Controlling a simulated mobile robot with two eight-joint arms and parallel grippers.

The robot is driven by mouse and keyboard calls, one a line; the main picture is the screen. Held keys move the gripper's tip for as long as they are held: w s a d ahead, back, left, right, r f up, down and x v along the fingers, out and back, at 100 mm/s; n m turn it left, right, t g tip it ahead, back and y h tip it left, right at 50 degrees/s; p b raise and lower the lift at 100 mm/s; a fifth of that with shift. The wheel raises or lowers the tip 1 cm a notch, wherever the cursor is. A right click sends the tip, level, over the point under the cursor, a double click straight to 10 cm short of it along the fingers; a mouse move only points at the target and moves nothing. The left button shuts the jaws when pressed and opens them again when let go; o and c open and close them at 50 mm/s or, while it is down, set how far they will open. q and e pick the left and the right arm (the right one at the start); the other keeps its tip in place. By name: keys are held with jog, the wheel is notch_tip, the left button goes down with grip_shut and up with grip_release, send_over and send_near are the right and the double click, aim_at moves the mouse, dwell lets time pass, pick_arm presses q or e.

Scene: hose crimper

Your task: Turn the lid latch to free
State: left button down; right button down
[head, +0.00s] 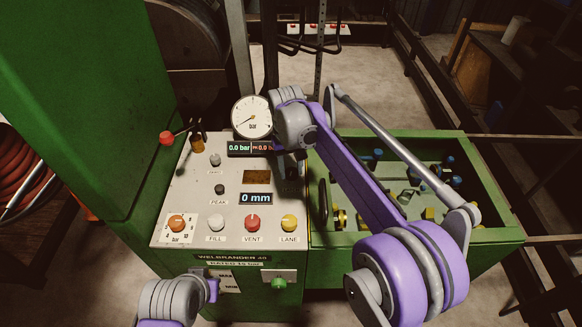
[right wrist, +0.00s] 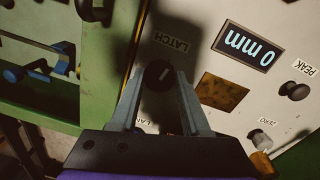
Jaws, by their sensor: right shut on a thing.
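The latch knob (right wrist: 158,73) is a small dark round knob with a pale mark. It sits by the upside-down LATCH label (right wrist: 170,41) on the pale control panel. My right gripper (right wrist: 160,76) has a finger on each side of it and is shut on it in the right wrist view. In the head view my right gripper (head: 291,160) is at the panel's right edge, and my arm hides most of the knob. My left arm shows at the bottom left of the head view, but its gripper fingers do not show.
The panel (head: 180,210) carries a pressure gauge (head: 252,117), a 0 mm display (head: 256,199), a red VENT knob (head: 252,222) and a yellow LANE knob (head: 289,222). At right is a green-framed bay (head: 490,232) with several fittings and a dark handle (head: 323,204). A red-tipped lever (head: 167,138) sticks out left.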

aim_at(289, 172)
jog(key=shift+n, duration=1.1)
jog(key=shift+c, duration=1.8)
grip_release()
notch_tip(289, 172, up, 11)
jog(key=p, duration=0.1)
jog(key=shift+s+a, duration=0.15)
jog(key=shift+a, duration=0.1)
jog(key=shift+f, duration=0.1)
